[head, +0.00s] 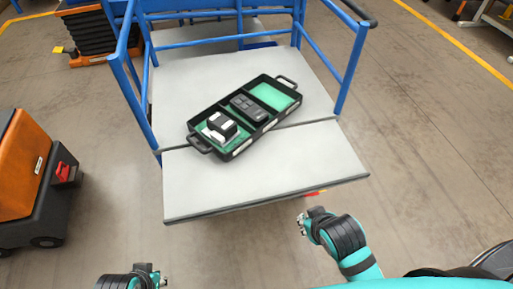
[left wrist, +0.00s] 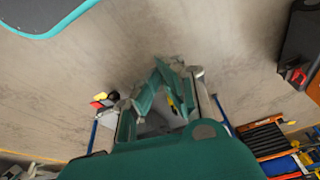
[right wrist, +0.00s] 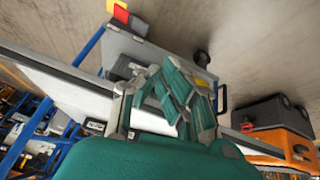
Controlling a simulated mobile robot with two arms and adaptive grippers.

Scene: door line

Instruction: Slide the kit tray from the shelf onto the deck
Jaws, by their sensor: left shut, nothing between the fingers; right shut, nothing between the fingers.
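The kit tray (head: 243,115) is black with a handle at each end and green lining. It holds a black-and-white item (head: 220,127) and a dark grey item (head: 249,108); its far compartment shows bare green. It lies flat and slanted across the seam between the grey surface inside the blue frame (head: 185,85) and the grey front panel (head: 265,178). I cannot tell which is shelf and which deck. My right gripper (head: 308,220) is shut and empty, in front of the panel's near edge, apart from the tray. My left gripper (head: 150,276) is shut and empty, lower left.
Blue rails (head: 132,103) and posts stand on both sides of the far surface. An orange and black machine (head: 32,165) stands on the floor at left. A black stack on an orange base (head: 88,38) is at back left.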

